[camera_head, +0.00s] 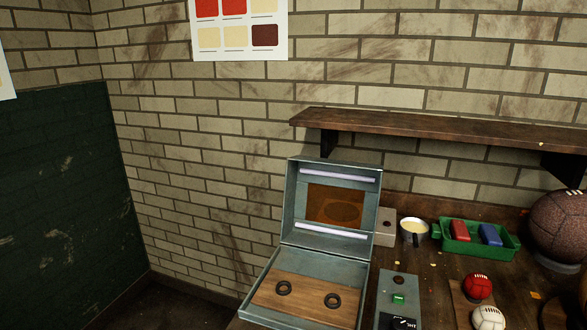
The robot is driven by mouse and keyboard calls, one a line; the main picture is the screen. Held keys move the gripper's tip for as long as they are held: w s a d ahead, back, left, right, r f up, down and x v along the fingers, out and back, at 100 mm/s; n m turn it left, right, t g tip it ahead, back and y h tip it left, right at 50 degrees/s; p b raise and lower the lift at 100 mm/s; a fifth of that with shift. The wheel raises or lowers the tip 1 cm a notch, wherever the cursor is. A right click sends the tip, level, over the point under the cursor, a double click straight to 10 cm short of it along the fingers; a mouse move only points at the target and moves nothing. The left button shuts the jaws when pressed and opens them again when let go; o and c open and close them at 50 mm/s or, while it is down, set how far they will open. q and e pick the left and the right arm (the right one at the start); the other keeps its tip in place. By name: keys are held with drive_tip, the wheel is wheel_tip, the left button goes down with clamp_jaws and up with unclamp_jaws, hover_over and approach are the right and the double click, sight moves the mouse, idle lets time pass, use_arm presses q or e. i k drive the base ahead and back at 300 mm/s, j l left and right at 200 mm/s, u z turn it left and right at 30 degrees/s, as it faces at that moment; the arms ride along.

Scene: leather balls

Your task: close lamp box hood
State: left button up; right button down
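The lamp box (258,312) stands on the bench in the lower middle of the head view. Its hood (293,205) is open and tilted up at the back. Two pale lamp tubes (340,173) and an orange-brown window show inside the hood. The box's floor holds a wooden board (308,301) with two dark rings (332,300) on it. Neither of my grippers shows in this view.
Right of the box are a control panel with a green button (399,299), a cup (413,232), a green tray (467,248) with red and blue blocks, and several leather balls (477,287). A wooden shelf (440,130) overhangs behind.

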sight(300, 171)
drive_tip(key=k+z, duration=0.35)
drive_tip(key=k+l+z, duration=0.3)
drive_tip(key=k, duration=0.2)
drive_tip(key=i+j+z, duration=0.15)
drive_tip(key=j+z, duration=0.25)
drive_tip(key=i+j+z, duration=0.1)
drive_tip(key=j+z, duration=0.15)
drive_tip(key=z, duration=0.2)
drive_tip(key=j+z, duration=0.4)
drive_tip(key=j, duration=1.5)
drive_tip(key=i+j, duration=0.1)
drive_tip(key=j, duration=1.4)
